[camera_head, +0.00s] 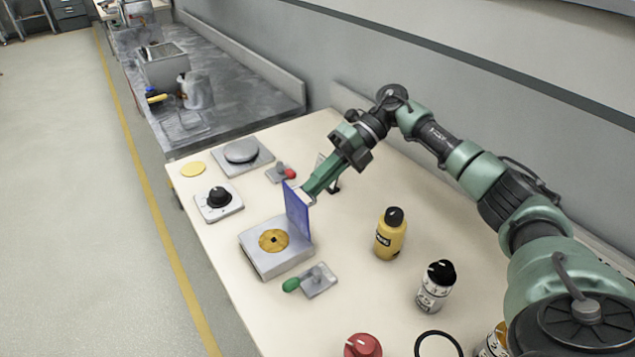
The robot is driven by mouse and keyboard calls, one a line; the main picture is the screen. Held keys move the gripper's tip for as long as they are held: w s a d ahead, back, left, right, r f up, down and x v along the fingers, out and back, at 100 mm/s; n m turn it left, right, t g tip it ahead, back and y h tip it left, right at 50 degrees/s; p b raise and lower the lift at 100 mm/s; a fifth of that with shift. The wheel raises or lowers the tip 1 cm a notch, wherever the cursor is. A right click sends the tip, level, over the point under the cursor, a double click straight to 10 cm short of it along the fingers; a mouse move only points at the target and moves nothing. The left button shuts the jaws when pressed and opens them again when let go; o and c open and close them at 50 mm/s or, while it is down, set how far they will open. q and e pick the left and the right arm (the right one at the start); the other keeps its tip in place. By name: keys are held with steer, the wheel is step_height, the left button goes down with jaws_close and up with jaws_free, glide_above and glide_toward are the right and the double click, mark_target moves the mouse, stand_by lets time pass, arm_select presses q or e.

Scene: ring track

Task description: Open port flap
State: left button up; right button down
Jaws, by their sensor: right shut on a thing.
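The port flap (296,210) is a thin blue plate standing roughly upright at the right edge of a grey port box (270,263). A round yellow port with a dark centre (273,240) shows uncovered on top of the box. My right gripper (306,198) reaches in from the right and is shut on the flap's upper right edge. The exact contact of the fingertips is small and partly hidden. My left gripper is not in view.
On the cream table (340,300) stand a green-handled lever (312,284), a black knob (220,197), a red-tipped lever (282,173), a yellow bottle (390,235) and a white bottle (435,288). A grey wall runs behind.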

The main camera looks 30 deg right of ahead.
steer(key=c, duration=1.6)
jaws_free()
steer(key=shift+s+a+f, duration=0.1)
steer(key=shift+s+f, duration=0.05)
steer(key=shift+f, duration=0.4)
steer(key=shift+o, duration=0.4)
steer(key=shift+r, duration=0.25)
steer(key=v, duration=0.7)
steer(key=shift+w+d+p, duration=0.25)
steer(key=shift+d+p, duration=0.05)
steer(key=shift+d, duration=0.05)
steer(key=shift+r, duration=0.1)
